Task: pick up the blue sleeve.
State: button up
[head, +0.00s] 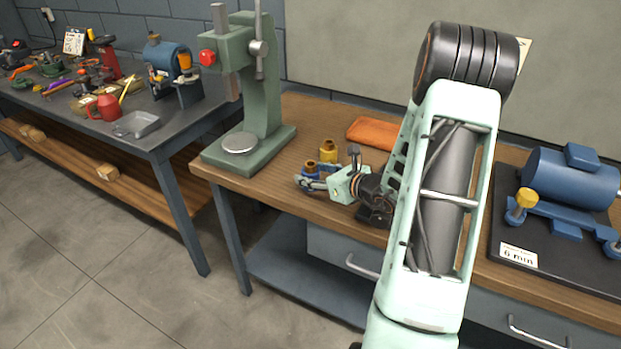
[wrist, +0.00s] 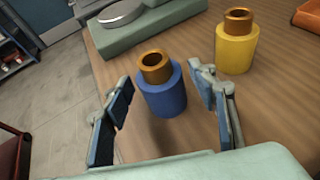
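The blue sleeve (wrist: 163,98) stands upright on the wooden bench in the wrist view, with a bronze bushing (wrist: 155,66) protruding from its top. My gripper (wrist: 166,108) is open, with one finger on each side of the blue sleeve. Gaps show between the sleeve and both fingers, the right one narrower. In the head view, the blue sleeve (head: 309,169) is partly hidden behind my gripper (head: 312,184). A yellow sleeve (wrist: 236,50) with its own bronze bushing stands upright to the right and farther back; it also shows in the head view (head: 328,152).
A green arbor press (head: 255,100) stands at the bench's left end. An orange cloth (head: 373,133) lies behind the sleeves. A blue motor (head: 572,180) on a dark mat with a "6 min" card is at the right. Another cluttered bench (head: 150,130) stands left.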

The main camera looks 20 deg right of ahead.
grip_shut()
jog(key=shift+w+r, duration=0.1)
jog(key=shift+r, duration=0.05)
jog(key=shift+r, duration=0.1)
